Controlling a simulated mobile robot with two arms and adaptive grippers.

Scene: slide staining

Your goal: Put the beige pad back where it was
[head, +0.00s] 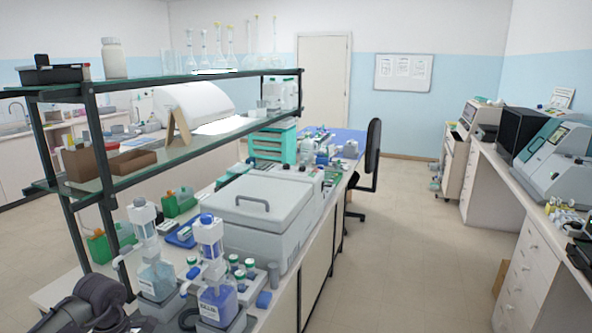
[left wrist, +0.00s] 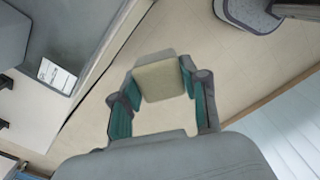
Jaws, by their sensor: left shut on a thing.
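The beige pad (left wrist: 160,82) is in the left wrist view, a small block with rounded corners. My left gripper (left wrist: 163,77) is shut on it, with a green-lined finger at each side. The pad is held up, with pale floor showing around it. The pad cannot be made out in the head view. There, a dark grey part of my left arm shows at the lower left corner, but the fingertips are not clear. My right gripper is in neither view.
The bench holds a large grey lidded machine (head: 262,205), bottle-top dispensers (head: 217,290) and several small green-capped bottles. A glass-shelved rack (head: 178,78) rises above it. The floor (head: 400,260) to the right is clear. A dark chair (head: 372,160) stands by the bench's far end.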

